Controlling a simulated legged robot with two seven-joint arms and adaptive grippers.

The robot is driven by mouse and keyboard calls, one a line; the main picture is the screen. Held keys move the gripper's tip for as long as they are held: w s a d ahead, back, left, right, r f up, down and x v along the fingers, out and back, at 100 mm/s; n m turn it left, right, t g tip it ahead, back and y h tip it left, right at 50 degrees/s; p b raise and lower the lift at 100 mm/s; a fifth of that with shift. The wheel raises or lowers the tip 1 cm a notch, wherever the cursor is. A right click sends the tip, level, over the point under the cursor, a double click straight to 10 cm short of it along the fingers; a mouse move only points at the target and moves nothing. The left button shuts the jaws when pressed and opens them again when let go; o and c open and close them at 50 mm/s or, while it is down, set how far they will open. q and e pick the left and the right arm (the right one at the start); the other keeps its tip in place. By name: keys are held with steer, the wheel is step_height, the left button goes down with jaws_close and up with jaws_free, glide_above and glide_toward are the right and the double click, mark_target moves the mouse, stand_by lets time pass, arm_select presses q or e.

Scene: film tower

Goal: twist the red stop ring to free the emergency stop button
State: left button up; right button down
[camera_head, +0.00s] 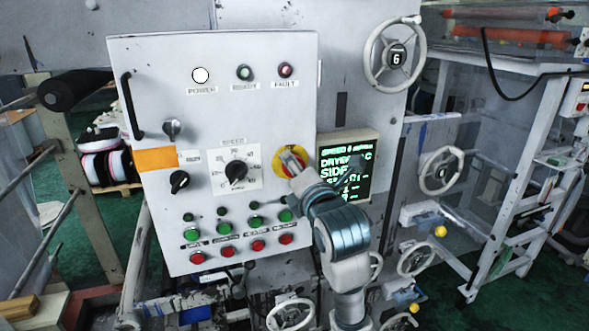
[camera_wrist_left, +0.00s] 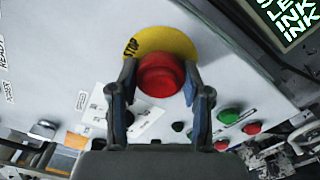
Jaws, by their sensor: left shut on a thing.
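The red stop ring (camera_wrist_left: 161,84) and the emergency stop button's round red face show in the left wrist view. They stand out from a yellow disc (camera_wrist_left: 178,42) marked STOP on the grey panel. My left gripper (camera_wrist_left: 160,76) has one finger on each side of the red ring and is shut on it. In the head view the yellow disc (camera_head: 279,162) is partly covered by my left gripper (camera_head: 291,160), and the red part is mostly hidden. I cannot tell ring from button clearly. My right gripper is in neither view.
The control panel (camera_head: 222,110) carries a speed dial (camera_head: 236,172), a black knob (camera_head: 180,181) and several green and red buttons below. A lit green screen (camera_head: 347,165) sits just right of the stop. A handwheel (camera_head: 394,54) is at upper right.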

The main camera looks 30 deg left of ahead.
arm_select(q)
steer(key=shift+f, duration=0.1)
stand_by(0.4)
steer(key=o, duration=1)
steer(key=shift+w, duration=0.1)
steer(key=shift+o, duration=0.8)
steer(key=shift+w+d, duration=0.1)
steer(key=shift+d, duration=0.1)
steer(key=shift+s+d, duration=0.2)
steer(key=shift+s, duration=0.05)
steer(key=v, duration=1.1)
steer(key=shift+d, duration=0.25)
steer(key=shift+a+f, duration=0.1)
